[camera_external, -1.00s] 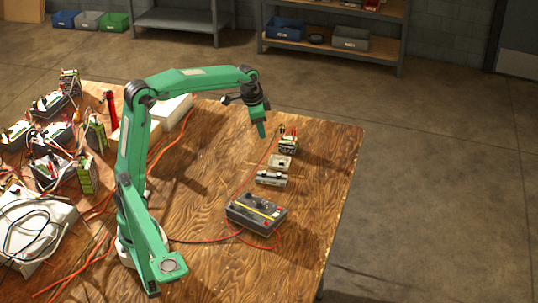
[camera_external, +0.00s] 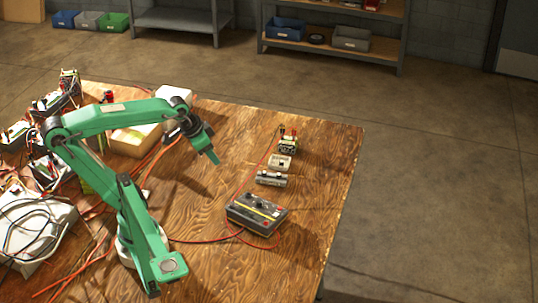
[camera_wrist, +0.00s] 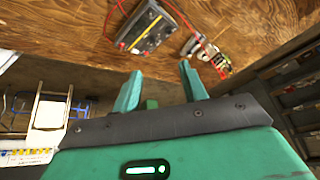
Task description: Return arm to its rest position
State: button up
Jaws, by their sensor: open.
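My gripper (camera_external: 214,158) is above the wooden table in the external view, left of the row of devices and apart from them. In the wrist view my gripper (camera_wrist: 157,84) shows two teal fingers spread apart with nothing between them. My green arm is bent, with its elbow over the left part of the table. A dark grey box with a yellow stripe (camera_external: 256,214) lies on the table right of my base, and also shows in the wrist view (camera_wrist: 146,30).
A small grey device (camera_external: 271,179), a beige holder (camera_external: 280,162) and a battery-like pack (camera_external: 288,145) stand in a row on the table (camera_external: 335,150). Red and orange cables cross the wood. Several battery packs and wires crowd the left side.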

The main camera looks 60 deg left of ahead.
jog(key=shift+n+t, duration=0.3)
jog(key=shift+n, duration=0.1)
jog(key=s, duration=0.1)
jog(key=s+f, duration=0.1)
jog(key=s, duration=0.1)
jog(key=s+f, duration=0.1)
jog(key=shift+s+d+f, duration=0.15)
jog(key=shift+d+f, duration=0.1)
jog(key=shift+d, duration=0.15)
